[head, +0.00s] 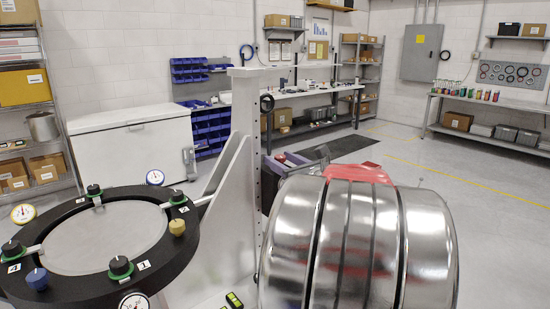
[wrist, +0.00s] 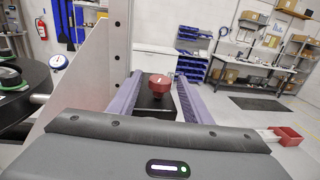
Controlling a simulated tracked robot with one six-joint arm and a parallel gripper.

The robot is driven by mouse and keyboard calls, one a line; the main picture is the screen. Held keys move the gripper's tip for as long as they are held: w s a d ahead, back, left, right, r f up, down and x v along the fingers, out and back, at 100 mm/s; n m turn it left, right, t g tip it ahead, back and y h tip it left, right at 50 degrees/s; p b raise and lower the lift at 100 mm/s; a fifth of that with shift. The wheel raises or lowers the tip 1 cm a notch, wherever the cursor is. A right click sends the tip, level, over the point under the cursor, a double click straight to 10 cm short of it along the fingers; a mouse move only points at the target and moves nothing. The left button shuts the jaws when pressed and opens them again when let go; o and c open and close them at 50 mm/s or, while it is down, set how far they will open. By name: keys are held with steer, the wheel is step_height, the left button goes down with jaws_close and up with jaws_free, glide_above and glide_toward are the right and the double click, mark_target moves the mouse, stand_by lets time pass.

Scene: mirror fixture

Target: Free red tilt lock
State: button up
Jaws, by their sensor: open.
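A red knob (wrist: 162,82) with a pale mark on top, likely the tilt lock, sits on a dark part between my fingers in the wrist view. My gripper (wrist: 158,92) is open, with one purple-grey finger on each side of the knob. Contact cannot be told. In the head view my gripper (head: 295,160) is beside the white upright post, partly hidden by my shiny arm. A dark red patch (head: 280,158) shows there, too small to identify. The black ring fixture (head: 180,225) with a grey disc, knobs and gauges is at left.
The white holed post (head: 246,180) with its slanted brace stands close left of my gripper. A small red block (wrist: 287,135) on a pale rod is at right in the wrist view. A white chest (head: 130,145), benches and shelves stand behind. Floor at right is clear.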

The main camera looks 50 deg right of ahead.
steer(key=v, duration=0.9)
steer(key=shift+s, duration=0.2)
steer(key=shift+a, duration=0.1)
